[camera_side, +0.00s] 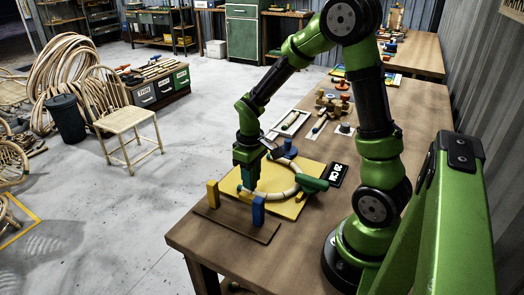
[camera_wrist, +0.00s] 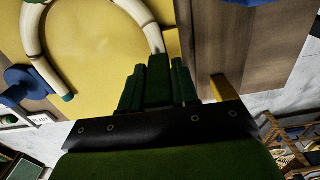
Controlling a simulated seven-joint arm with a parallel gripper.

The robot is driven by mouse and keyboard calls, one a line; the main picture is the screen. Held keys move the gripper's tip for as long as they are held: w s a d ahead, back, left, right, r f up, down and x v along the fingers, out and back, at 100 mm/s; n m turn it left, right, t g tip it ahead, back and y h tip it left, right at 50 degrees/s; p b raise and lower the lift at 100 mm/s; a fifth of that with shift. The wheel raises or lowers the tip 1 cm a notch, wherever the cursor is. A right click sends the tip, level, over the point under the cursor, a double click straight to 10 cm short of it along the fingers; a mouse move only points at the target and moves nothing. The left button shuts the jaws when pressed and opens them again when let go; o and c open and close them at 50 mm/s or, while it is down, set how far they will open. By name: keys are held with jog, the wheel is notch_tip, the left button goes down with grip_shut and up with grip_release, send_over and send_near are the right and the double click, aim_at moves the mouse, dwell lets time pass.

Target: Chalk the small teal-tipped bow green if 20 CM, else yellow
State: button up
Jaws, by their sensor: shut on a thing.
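The small bow (camera_side: 285,190) is a pale rattan strip with darker bands, curved over a yellow board (camera_side: 296,208). In the wrist view the bow (camera_wrist: 32,30) has one teal-tipped end (camera_wrist: 67,97) free at the left. Its other end runs up to my gripper (camera_wrist: 158,62). My gripper (camera_side: 248,184) is low over the board's left part, shut on that end of the bow, and its fingers hide the tip. A black sign (camera_side: 338,174) with white writing, which looks like 20 CM, lies at the board's right edge.
A dark green block (camera_side: 313,184) sits at the bow's right side. A brown base (camera_side: 236,226) with a yellow post (camera_side: 213,194) and a blue post (camera_side: 258,209) stands in front. A blue round piece (camera_side: 289,148) and a white tray (camera_side: 290,122) lie behind.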

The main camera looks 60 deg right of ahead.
jog(key=shift+f, duration=0.45)
dwell(1.1)
jog(key=shift+r, duration=3.55)
jog(key=shift+a, duration=0.15)
jog(key=a+r+n, duration=0.1)
jog(key=a, duration=0.8)
jog(key=shift+m, duration=0.3)
jog(key=f, duration=0.5)
jog(key=shift+s+f, duration=0.15)
jog(key=shift+s, duration=0.1)
jog(key=shift+f, duration=2.3)
